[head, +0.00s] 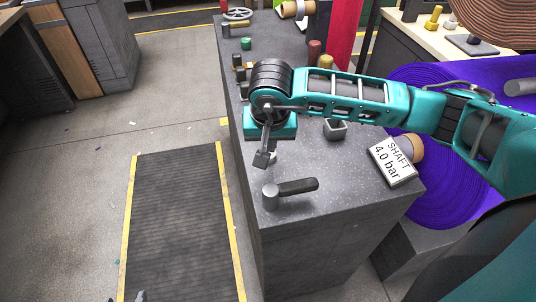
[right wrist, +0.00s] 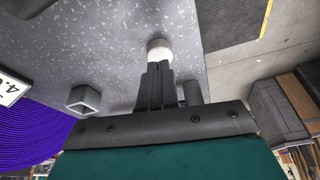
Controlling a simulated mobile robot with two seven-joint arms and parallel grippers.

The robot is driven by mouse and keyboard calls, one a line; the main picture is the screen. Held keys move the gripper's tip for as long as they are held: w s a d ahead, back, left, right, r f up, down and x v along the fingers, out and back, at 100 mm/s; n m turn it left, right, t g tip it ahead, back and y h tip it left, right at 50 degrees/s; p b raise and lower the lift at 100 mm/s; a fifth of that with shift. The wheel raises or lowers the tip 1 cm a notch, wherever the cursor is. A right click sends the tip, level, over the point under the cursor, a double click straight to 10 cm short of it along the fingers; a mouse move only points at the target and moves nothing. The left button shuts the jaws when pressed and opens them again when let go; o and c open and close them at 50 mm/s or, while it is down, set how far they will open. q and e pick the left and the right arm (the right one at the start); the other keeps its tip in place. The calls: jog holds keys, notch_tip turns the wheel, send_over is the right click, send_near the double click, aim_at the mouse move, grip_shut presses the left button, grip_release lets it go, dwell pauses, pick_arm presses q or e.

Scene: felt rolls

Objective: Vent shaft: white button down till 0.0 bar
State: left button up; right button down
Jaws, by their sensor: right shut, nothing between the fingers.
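The white button (right wrist: 159,47) is a round pale cap on the grey speckled console top (head: 345,190). My right gripper (head: 262,158) is shut and empty, and points down at the console. In the right wrist view its fingertips (right wrist: 157,68) overlap the button's near edge; I cannot tell whether they touch it. In the head view the gripper mostly hides the button. The tilted white display (head: 393,163) reads "SHAFT 4.0 bar"; its edge also shows in the right wrist view (right wrist: 10,88).
A dark lever handle (head: 290,190) stands on the console's near end. A square grey socket (head: 335,130) sits beyond my wrist. Several coloured knobs line the far console. A purple felt roll (head: 440,205) lies to the right. The floor with its dark mat (head: 180,225) is open at left.

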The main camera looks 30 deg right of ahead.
jog(key=shift+f, duration=0.35)
pick_arm(q)
jog(key=shift+d+f+b, duration=0.35)
jog(key=shift+f+b, duration=0.15)
jog(key=shift+b, duration=0.1)
pick_arm(e)
jog(key=shift+f, duration=0.4)
pick_arm(q)
jog(key=shift+w+d+h+b, duration=0.1)
jog(key=shift+w+h+b, duration=0.2)
jog(key=shift+b, duration=0.1)
pick_arm(e)
jog(key=shift+f, duration=0.35)
